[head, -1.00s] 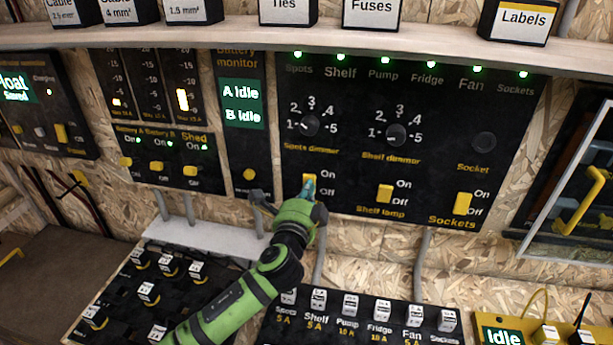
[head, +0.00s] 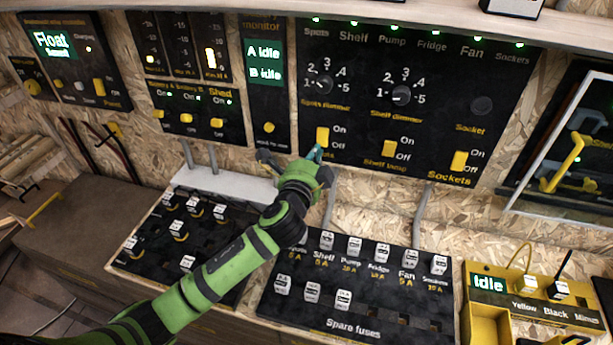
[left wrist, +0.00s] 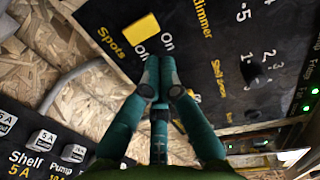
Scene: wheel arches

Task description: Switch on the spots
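The Spots switch (head: 322,136) is a yellow rocker on the black panel, with On above and Off below at its right. I cannot tell which way it is tipped. In the left wrist view the rocker (left wrist: 142,28) lies just beyond the fingertips. My left gripper (head: 315,153) is just below and left of the rocker, its teal fingertips together and empty. The green light above Spots (head: 316,20) is lit. My right gripper is out of view.
The Spots dimmer (head: 325,85) sits above the rocker. The Shelf lamp switch (head: 389,148) and Sockets switch (head: 459,160) are to its right. A fuse panel (head: 385,325) lies below, and a battery monitor (head: 265,125) is to the left.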

